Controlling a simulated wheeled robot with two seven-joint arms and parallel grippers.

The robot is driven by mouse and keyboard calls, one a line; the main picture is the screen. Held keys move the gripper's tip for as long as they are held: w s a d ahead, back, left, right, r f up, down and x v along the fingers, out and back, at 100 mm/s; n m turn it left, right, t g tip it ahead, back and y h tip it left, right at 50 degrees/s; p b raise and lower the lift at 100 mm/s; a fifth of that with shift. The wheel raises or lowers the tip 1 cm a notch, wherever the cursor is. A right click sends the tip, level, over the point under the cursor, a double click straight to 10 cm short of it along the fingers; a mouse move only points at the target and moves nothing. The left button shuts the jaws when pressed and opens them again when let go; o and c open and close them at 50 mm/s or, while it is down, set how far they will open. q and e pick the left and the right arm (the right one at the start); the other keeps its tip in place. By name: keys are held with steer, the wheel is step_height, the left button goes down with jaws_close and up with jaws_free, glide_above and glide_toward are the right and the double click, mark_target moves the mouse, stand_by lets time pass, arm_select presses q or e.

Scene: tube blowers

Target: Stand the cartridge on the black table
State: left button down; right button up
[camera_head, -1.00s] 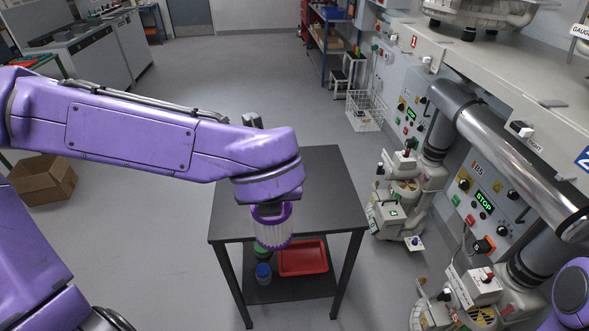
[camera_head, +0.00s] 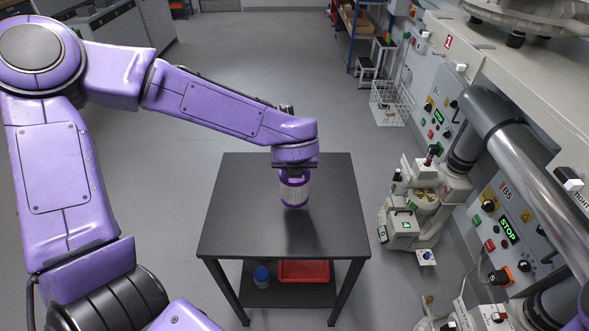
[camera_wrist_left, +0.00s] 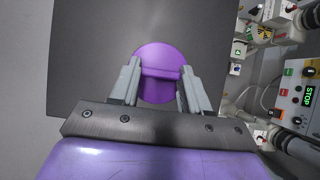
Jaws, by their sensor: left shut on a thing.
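The cartridge (camera_head: 294,191) is a pale ribbed cylinder with purple end rings, held upright under my left gripper (camera_head: 294,172). In the left wrist view my left gripper (camera_wrist_left: 160,88) is shut on the purple top (camera_wrist_left: 160,58) of the cartridge, one finger on each side. The black table (camera_head: 235,225) is below and behind it, and its top also shows in the left wrist view (camera_wrist_left: 90,70). The cartridge is over the middle of the tabletop. A dark shadow lies on the table in front of it, and its lower end looks clear of the surface. My right gripper is not in view.
A red tray (camera_head: 304,271) and a blue-capped container (camera_head: 262,277) are on the table's lower shelf. Grey machines with pipes and a STOP panel (camera_head: 507,229) stand at the right. The rest of the tabletop is clear.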

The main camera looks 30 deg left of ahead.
arm_select(q)
steer(key=shift+w+a+f, duration=0.2)
steer(key=shift+w+f, duration=0.35)
steer(key=shift+f, duration=0.05)
steer(key=shift+w+a+f, duration=0.2)
steer(key=shift+w+f, duration=0.35)
steer(key=shift+s+a+f+p, duration=0.15)
steer(key=shift+f+p, duration=0.15)
steer(key=shift+f, duration=0.25)
steer(key=shift+s+d+f+p, duration=0.15)
steer(key=shift+f+p, duration=0.1)
steer(key=shift+f, duration=0.25)
steer(key=shift+a+f, duration=0.1)
steer(key=shift+f, duration=0.3)
steer(key=shift+w+f, duration=0.25)
steer(key=c, duration=0.5)
jaws_free()
steer(key=shift+s, duration=0.15)
steer(key=shift+r, duration=0.15)
steer(key=shift+r, duration=0.25)
steer(key=v, duration=1.1)
steer(key=shift+s+r+b, duration=0.15)
steer(key=shift+s+b, duration=0.05)
steer(key=shift+b, duration=0.2)
